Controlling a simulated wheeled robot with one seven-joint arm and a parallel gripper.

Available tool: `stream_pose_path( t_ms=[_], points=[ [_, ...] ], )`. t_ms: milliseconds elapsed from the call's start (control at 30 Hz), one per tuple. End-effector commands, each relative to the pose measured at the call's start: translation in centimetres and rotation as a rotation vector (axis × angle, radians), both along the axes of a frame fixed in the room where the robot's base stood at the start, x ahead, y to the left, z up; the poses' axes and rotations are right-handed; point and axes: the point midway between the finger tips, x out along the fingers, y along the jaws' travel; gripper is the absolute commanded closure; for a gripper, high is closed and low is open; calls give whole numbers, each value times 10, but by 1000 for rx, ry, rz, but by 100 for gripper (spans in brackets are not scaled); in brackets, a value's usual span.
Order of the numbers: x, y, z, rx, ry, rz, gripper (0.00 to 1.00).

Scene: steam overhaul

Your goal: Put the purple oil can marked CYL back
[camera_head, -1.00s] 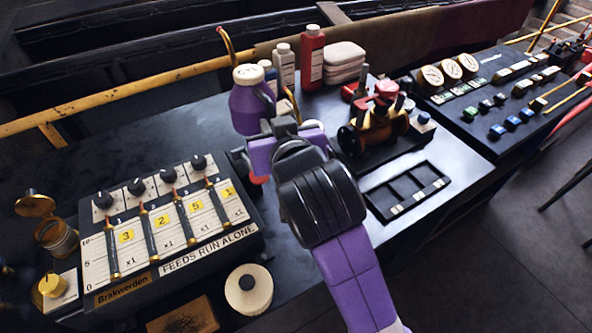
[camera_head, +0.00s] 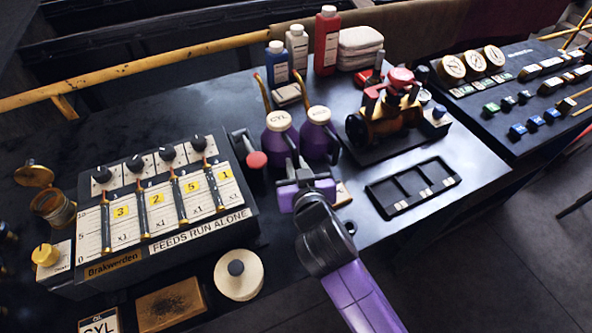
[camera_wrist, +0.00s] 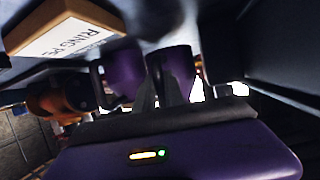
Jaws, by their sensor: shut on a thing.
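The purple oil can marked CYL (camera_head: 279,143) has a cream cap and a brass spout. It stands upright, or nearly so, on the dark bench, left of a second purple oil can (camera_head: 320,142) whose cap marking I cannot read. My gripper (camera_head: 298,172) is shut on the CYL can at its near side. In the wrist view the fingers (camera_wrist: 161,92) are close together at the held can (camera_wrist: 174,62), with the other purple can (camera_wrist: 122,72) beside it. I cannot tell whether the can's base touches the bench.
A red-knobbed lever (camera_head: 257,160) is close on the left. Bottles (camera_head: 298,50) stand behind. The lever box (camera_head: 165,205) fills the left; a CYL card (camera_head: 100,322) lies front left.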

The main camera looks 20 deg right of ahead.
Motion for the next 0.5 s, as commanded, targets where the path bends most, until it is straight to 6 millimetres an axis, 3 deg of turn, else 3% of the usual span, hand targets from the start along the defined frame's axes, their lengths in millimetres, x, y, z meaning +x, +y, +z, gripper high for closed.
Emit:
stream_pose_path(
  t_ms=[133, 500],
  points=[
    [0, 0, -16, -1, -3, 1, 100],
    [0, 0, -20, -1, -5, 1, 100]
  ],
)
